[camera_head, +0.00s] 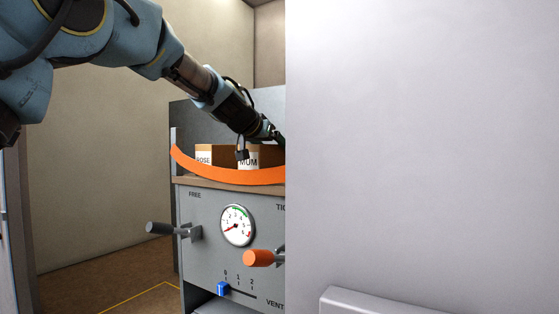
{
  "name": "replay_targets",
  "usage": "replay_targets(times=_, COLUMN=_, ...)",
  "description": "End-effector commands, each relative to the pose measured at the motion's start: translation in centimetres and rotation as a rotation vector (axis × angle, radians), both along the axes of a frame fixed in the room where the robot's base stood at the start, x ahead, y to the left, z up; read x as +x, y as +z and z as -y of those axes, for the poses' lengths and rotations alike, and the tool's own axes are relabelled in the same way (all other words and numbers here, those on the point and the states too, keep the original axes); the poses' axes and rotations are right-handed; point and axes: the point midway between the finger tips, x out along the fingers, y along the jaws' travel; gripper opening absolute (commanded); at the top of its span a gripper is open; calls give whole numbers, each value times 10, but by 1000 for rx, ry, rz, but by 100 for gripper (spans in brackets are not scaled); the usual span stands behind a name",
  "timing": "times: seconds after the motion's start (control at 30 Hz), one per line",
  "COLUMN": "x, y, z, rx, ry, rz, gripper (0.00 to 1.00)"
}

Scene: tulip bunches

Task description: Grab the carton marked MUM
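The carton marked MUM (249,163) is a brown box with a white label, standing behind an orange curved band on a grey cabinet. Only its upper front shows; the band covers its foot. My arm reaches in from the upper left. My gripper (258,145) is small and dark, over and in front of the MUM carton, with a dark part hanging by the left edge of its label. The pale panel at the right cuts off the view beside it. I cannot tell whether the gripper is open, shut or touching the carton.
A carton marked ROSE (203,161) stands left of MUM. A pale panel (420,150) fills the right half.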

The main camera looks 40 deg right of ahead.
Motion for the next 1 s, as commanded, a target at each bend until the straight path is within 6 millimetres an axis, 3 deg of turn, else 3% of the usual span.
replay_targets(times=0.07, x=0, y=0, z=0, rx=0, ry=0, rz=0, gripper=74)
replay_targets(times=0.7, x=0, y=0, z=0, rx=0, ry=0, rz=0, gripper=2)
replay_targets(times=1.0, x=0, y=2, z=0, rx=-3, ry=1, rz=1, gripper=0)
